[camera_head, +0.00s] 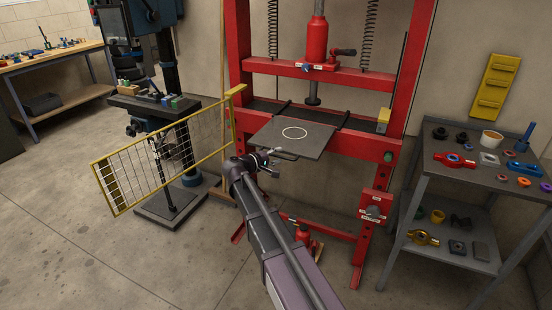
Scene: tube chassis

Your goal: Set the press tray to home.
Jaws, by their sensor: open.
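A red shop press stands against the wall in the centre. Its press tray (312,142) is a flat dark grey plate with a white ring drawn on it, sticking out in front of the frame on two dark rails (268,112). My arm reaches up from the bottom, and my gripper (279,158) is open beside the tray's front left edge. Whether it touches the tray, I cannot tell. The press ram (313,90) hangs above and behind the white ring. No part lies on the tray.
A yellow mesh guard (118,187) stands swung open at left, in front of a drill press (160,105). A red control box (374,206) is on the press's right leg. A grey cart (470,176) with loose parts stands at right. The floor at front left is clear.

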